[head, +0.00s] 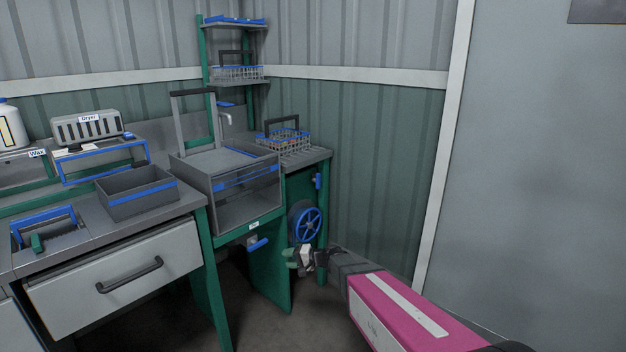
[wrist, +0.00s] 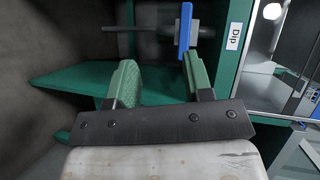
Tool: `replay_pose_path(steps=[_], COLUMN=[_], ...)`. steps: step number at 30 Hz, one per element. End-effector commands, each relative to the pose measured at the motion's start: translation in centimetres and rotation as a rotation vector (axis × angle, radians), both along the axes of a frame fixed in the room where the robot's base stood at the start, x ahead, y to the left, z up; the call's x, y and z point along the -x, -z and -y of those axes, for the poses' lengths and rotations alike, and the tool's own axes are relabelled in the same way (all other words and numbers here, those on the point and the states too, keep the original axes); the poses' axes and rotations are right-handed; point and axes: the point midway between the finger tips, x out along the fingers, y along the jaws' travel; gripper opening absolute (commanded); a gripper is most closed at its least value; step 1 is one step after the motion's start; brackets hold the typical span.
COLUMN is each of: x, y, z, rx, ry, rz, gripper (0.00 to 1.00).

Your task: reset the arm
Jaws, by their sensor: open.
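My gripper (head: 300,257) is at the end of my magenta arm, low in front of the dip station's green stand in the head view. In the wrist view my gripper (wrist: 156,75) has its two green fingers apart, with nothing held between them. A blue lever (wrist: 185,28) on a dark rod shows just beyond the right finger, and I cannot tell whether they touch. The "Dip" label (wrist: 234,36) is on the green frame to the right.
A blue handwheel (head: 306,222) is on the stand just above my gripper. The grey dip tank (head: 237,207) stands above left, with a wire basket (head: 283,146) on the rack behind. A drawer bench (head: 125,280) fills the left. A grey wall panel (head: 545,180) is at right.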

Motion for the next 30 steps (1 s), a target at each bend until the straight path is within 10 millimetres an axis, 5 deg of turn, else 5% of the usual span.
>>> replay_pose_path(steps=[11,22,30], x=[8.5,15.6,17.6], y=[1.1,0.3,-0.8], z=[11.4,25.5,30.5], rx=[0.542,1.110,1.311], ry=[-0.130,-0.134,-0.108], rz=[-0.053,-0.150,-0.186], gripper=[0.47,0.47,0.47])
